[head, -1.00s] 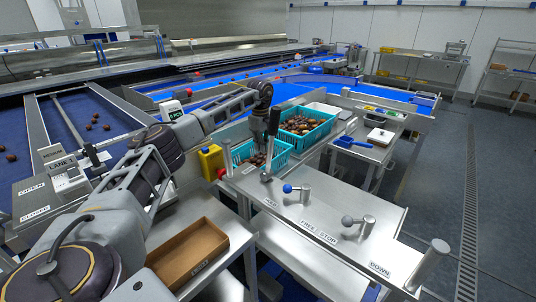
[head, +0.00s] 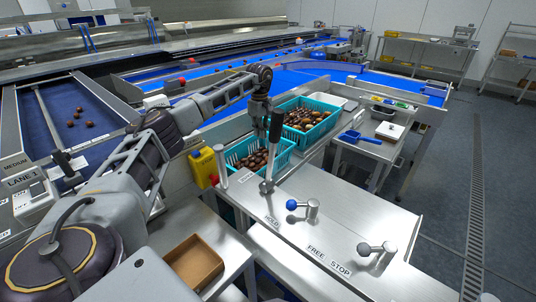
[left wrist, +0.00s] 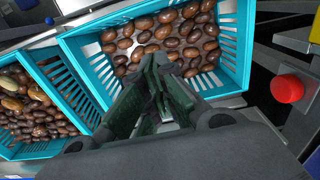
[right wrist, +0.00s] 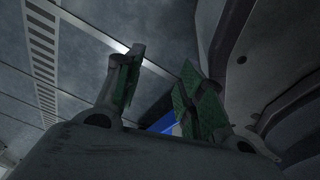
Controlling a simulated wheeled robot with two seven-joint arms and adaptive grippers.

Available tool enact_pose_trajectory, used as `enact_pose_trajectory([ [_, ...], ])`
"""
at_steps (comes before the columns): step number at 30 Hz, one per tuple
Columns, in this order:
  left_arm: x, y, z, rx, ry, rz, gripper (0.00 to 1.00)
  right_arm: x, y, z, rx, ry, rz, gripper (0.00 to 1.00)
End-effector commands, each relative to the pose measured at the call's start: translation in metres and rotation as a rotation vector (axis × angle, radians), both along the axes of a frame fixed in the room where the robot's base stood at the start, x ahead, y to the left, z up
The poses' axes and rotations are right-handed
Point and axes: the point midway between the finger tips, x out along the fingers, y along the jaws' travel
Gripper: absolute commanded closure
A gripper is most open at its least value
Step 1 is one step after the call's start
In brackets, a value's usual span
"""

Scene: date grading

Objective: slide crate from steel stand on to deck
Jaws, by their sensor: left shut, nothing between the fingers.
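A teal crate (head: 240,152) holding brown dates stands at the left end of the steel deck (head: 350,205). A second teal crate (head: 327,127) of dates stands just behind it to the right. My left gripper (head: 272,150) is shut and empty, pointing down at the nearer crate's right side. In the left wrist view its fingers (left wrist: 160,65) overlap the nearer crate (left wrist: 240,45); contact cannot be told. The farther crate (left wrist: 75,85) is at the left there. My right gripper (right wrist: 160,75) is open and empty, with floor behind it; it is out of the head view.
A yellow box (head: 203,165) with a red button (left wrist: 287,88) is beside the nearer crate. A brown tray (head: 194,262) is at the front. A blue scoop (head: 360,137) lies right.

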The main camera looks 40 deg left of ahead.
Motion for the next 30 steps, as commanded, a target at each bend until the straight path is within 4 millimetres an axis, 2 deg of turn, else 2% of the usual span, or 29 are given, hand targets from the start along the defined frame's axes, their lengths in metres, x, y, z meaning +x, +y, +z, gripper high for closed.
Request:
enact_pose_trajectory([
  [8, 0.000, 0.000, -0.001, 0.000, 0.000, 0.000, 1.00, 0.000, 0.000, 0.000, 0.000, 0.000, 0.000, 0.61],
  [14, 0.000, 0.000, -0.010, 0.000, 0.001, 0.000, 1.00, 0.001, 0.000, 0.000, 0.000, -0.001, 0.000, 0.61],
  [30, 0.000, 0.000, -0.076, 0.000, 0.002, 0.000, 1.00, 0.013, 0.004, 0.003, 0.004, -0.014, 0.000, 0.61],
])
